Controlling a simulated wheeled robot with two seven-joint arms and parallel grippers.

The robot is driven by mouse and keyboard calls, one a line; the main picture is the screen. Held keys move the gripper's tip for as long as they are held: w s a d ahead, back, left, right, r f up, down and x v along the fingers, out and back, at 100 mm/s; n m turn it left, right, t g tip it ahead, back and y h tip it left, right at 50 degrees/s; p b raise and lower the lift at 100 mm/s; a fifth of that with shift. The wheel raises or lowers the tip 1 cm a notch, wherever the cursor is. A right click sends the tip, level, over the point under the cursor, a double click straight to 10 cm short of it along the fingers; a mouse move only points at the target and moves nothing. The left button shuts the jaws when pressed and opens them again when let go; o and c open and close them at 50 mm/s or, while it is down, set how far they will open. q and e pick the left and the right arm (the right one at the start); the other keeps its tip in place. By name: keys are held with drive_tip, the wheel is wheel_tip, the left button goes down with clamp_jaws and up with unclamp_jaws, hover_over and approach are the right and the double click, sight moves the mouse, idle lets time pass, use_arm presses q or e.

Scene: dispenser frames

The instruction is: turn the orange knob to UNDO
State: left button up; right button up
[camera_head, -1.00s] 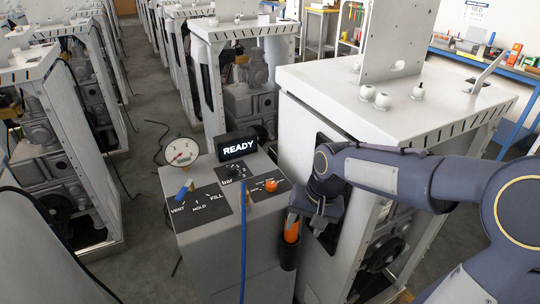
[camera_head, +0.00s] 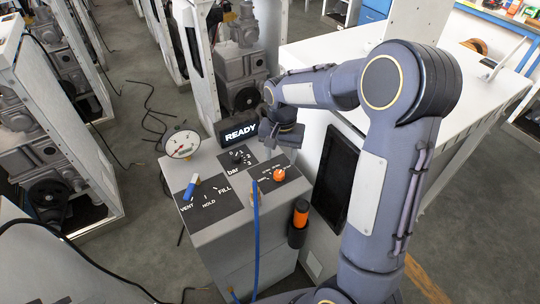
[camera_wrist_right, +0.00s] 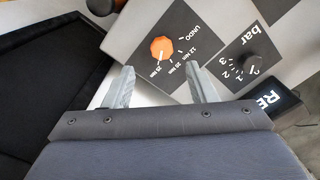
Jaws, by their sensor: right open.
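The orange knob (camera_head: 279,175) sits on a dark label panel at the right of the grey console's top. In the right wrist view the orange knob (camera_wrist_right: 163,49) has the labels UNDO, 12 Nm, 20 Nm and 25 Nm beside it. I cannot tell for sure which label it points at. My right gripper (camera_head: 292,153) is above the console, just behind the knob in the head view. In the wrist view its two fingers (camera_wrist_right: 158,72) are apart and empty, with the knob beyond the gap, not between them. My left gripper is not in view.
The console also carries a black bar knob (camera_head: 237,155), a blue-handled valve (camera_head: 191,185), a gauge (camera_head: 182,144) and a READY display (camera_head: 240,132). A blue hose (camera_head: 255,235) runs down its front.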

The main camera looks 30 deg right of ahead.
sight(279, 173)
drive_tip(key=shift+w+f, duration=0.25)
drive_tip(key=shift+w, duration=0.05)
drive_tip(key=shift+s+f+p, duration=0.1)
drive_tip(key=shift+f+p, duration=0.3)
drive_tip(key=shift+f, duration=3.2)
drive_tip(key=c, duration=1)
